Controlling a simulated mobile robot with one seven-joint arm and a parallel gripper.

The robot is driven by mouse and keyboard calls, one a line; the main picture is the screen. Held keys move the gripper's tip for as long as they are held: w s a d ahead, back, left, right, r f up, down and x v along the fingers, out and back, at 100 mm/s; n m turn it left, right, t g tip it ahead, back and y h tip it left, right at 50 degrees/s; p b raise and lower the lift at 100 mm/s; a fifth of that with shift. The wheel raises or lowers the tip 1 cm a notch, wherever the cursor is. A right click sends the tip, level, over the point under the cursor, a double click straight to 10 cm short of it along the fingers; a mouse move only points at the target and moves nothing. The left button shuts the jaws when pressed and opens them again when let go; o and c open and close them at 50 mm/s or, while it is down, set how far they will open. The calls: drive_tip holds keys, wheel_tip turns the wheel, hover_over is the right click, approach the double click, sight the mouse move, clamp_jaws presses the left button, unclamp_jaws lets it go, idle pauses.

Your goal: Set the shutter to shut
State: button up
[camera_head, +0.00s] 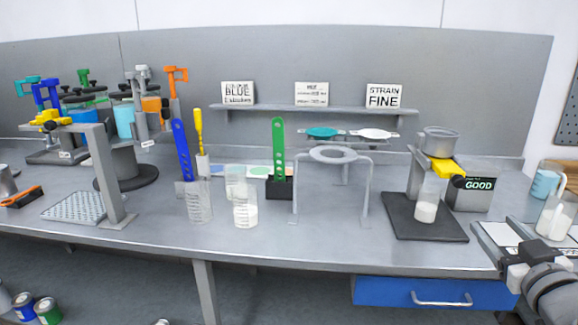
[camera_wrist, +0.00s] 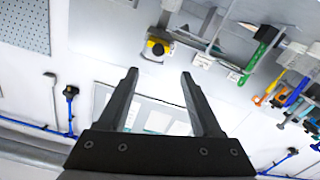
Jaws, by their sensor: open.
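The likely shutter is a yellow piece with a dark knob (camera_head: 445,169), under a grey metal cup (camera_head: 437,141) on a stand at the right of the bench. The yellow piece points right and slightly down toward the viewer. A beaker with white contents (camera_head: 427,203) stands below it on a dark base plate (camera_head: 403,222). In the wrist view my gripper (camera_wrist: 158,74) is open with nothing between its fingers. A yellow and black thing (camera_wrist: 157,48) shows just beyond the fingertips there; I cannot tell surely that it is the same piece. My arm shows at the head view's lower right, apart from the stand.
A box reading GOOD (camera_head: 474,191) stands right of the stand. A ring stand (camera_head: 333,155), beakers and colored paddles stand left. Clamped agitators crowd the far left. The front bench strip is mostly clear.

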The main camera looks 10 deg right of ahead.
drive_tip(key=p, duration=0.2)
approach(461, 185)
drive_tip(key=x, duration=1)
drive_tip(key=shift+w, duration=0.1)
clamp_jaws()
idle(1.3)
